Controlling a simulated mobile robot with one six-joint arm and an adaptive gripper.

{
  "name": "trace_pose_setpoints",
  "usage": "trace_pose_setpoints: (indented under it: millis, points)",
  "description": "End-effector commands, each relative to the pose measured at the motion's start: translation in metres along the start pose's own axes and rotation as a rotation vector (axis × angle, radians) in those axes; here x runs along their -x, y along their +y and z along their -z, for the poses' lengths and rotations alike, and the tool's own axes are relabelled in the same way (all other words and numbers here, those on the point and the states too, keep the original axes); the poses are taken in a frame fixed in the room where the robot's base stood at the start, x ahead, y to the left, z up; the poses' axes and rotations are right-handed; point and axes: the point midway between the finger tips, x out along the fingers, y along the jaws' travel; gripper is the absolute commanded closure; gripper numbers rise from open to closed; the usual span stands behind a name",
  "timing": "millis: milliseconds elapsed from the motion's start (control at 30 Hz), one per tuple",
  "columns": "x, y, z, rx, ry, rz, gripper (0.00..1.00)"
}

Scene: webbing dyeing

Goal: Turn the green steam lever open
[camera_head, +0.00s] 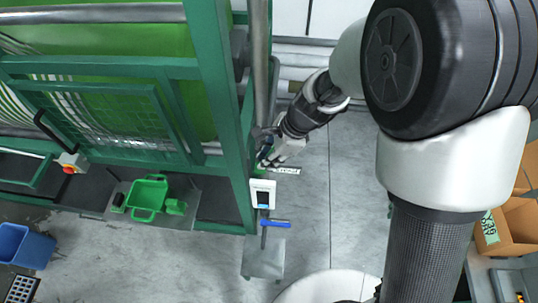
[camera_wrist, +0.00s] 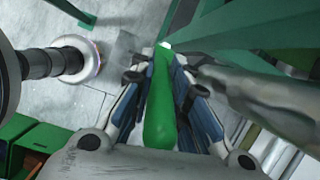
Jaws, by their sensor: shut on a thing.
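The green lever (camera_wrist: 160,115) runs up the middle of the wrist view, with a rounded near end. My gripper (camera_wrist: 165,68) has its blue-padded fingers on both sides of the lever and is shut on it. In the head view my gripper (camera_head: 275,155) reaches down beside the right-hand green post of the machine. There the lever is mostly hidden by the gripper, and its exact angle cannot be told.
The green machine frame (camera_head: 215,90) stands close left of my gripper. A metal pipe (camera_wrist: 245,95) runs close by on the right. A small white panel (camera_head: 263,193) and a blue handle (camera_head: 275,222) sit below. Open floor (camera_head: 320,215) lies to the right.

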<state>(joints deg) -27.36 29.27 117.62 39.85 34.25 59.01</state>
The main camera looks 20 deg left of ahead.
Motion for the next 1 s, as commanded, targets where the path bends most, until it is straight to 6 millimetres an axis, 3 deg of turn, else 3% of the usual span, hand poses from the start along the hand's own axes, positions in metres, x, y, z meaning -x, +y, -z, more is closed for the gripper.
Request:
trace_pose_setpoints:
  millis: [133, 167, 467, 1000]
  points:
    - [0.000, 0.000, 0.000, 0.000, 0.000, 0.000, 1.00]
    - [0.000, 0.000, 0.000, 0.000, 0.000, 0.000, 0.83]
    - [0.005, 0.000, 0.000, 0.000, -0.001, 0.001, 0.63]
    - [0.105, -0.001, 0.000, 0.000, -0.001, 0.004, 0.62]
